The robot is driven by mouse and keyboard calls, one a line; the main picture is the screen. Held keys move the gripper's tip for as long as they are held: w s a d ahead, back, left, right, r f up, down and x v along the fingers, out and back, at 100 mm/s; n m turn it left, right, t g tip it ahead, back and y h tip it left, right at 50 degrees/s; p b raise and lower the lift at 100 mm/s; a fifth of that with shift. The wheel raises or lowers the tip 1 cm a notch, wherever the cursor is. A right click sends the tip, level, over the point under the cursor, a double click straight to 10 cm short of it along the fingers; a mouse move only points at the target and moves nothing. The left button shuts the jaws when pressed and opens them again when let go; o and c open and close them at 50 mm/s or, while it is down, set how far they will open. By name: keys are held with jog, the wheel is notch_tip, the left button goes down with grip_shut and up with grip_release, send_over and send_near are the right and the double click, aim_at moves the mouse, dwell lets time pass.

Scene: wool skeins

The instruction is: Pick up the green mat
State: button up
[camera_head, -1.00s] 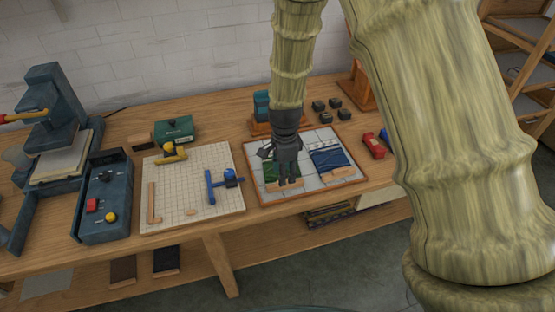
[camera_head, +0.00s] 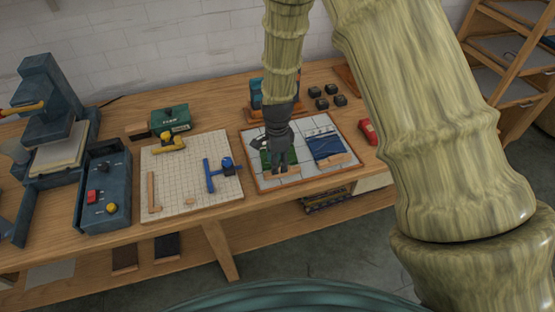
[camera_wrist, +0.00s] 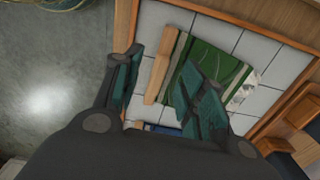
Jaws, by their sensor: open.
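The green mat (camera_head: 266,158) lies on the left half of the wood-framed tiled board (camera_head: 301,180). My gripper partly hides it in the head view. My gripper (camera_head: 279,165) points down over the mat. In the wrist view my gripper (camera_wrist: 163,85) has its fingers wide apart, with nothing seen held between them. The right finger covers part of the mat; the left finger is beside the strip. Contact with the mat cannot be told.
A blue mat (camera_head: 325,147) lies right of the green one on the same board. A gridded board (camera_head: 190,190) with blue and yellow tools lies left. A green box (camera_head: 170,118), small dark blocks (camera_head: 321,103) and a red item (camera_head: 367,131) stand around on the bench.

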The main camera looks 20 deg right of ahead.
aim_at(294, 168)
jog(key=shift+w+f+p, duration=0.15)
jog(key=shift+f+p, duration=0.9)
jog(key=shift+f, duration=1.25)
grip_shut()
